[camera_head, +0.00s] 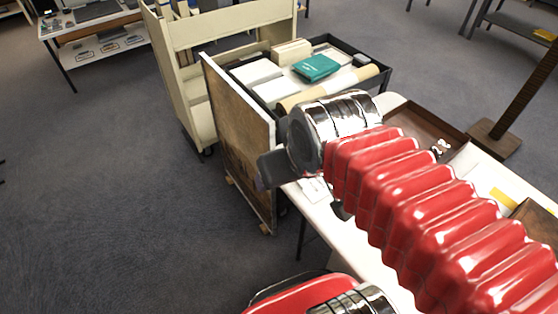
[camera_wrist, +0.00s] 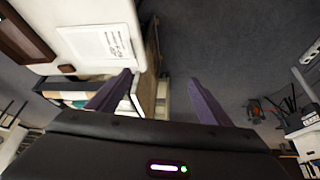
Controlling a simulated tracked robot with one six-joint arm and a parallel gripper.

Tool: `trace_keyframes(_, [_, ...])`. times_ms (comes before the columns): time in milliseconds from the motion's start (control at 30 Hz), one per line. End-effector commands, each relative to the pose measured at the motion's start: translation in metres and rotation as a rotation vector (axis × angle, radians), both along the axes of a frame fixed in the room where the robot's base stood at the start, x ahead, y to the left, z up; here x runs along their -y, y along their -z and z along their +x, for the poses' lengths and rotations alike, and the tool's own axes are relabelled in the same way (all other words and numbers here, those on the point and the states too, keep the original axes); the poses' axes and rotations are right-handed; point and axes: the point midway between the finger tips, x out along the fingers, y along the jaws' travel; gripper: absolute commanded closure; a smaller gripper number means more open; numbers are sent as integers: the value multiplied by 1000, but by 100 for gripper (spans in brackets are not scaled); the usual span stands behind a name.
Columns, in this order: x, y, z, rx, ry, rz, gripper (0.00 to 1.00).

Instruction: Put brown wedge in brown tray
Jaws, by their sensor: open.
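The brown tray (camera_head: 412,118) lies on the white table, partly hidden behind my arm in the head view. Part of a brown object that looks like its rim shows at the upper left of the wrist view (camera_wrist: 22,35). A small brown piece (camera_wrist: 67,69) sits at the table's edge in the wrist view; I cannot tell whether it is the brown wedge. My gripper (camera_wrist: 161,77) is open with nothing between its purple fingers. In the head view its dark end (camera_head: 268,168) is beyond the table's left edge, beside a brown board.
The white table (camera_head: 330,222) carries a printed sheet (camera_wrist: 105,45). The brown board (camera_head: 240,135) stands upright left of my gripper. A dark cart (camera_head: 375,72) with boxes and a teal box (camera_head: 316,67) stands behind, next to a cream cart (camera_head: 225,35). Carpet at left is clear.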

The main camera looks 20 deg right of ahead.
Motion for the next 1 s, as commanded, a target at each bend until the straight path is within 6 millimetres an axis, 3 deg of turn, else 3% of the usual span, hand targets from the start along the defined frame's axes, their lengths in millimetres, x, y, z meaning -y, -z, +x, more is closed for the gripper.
trace_keyframes(800, [-5,-1,-1,5,-4,14,23])
trace_keyframes(933, [-3,-14,9,28,1,21,23])
trace_keyframes(1000, [1,-29,20,55,7,28,23])
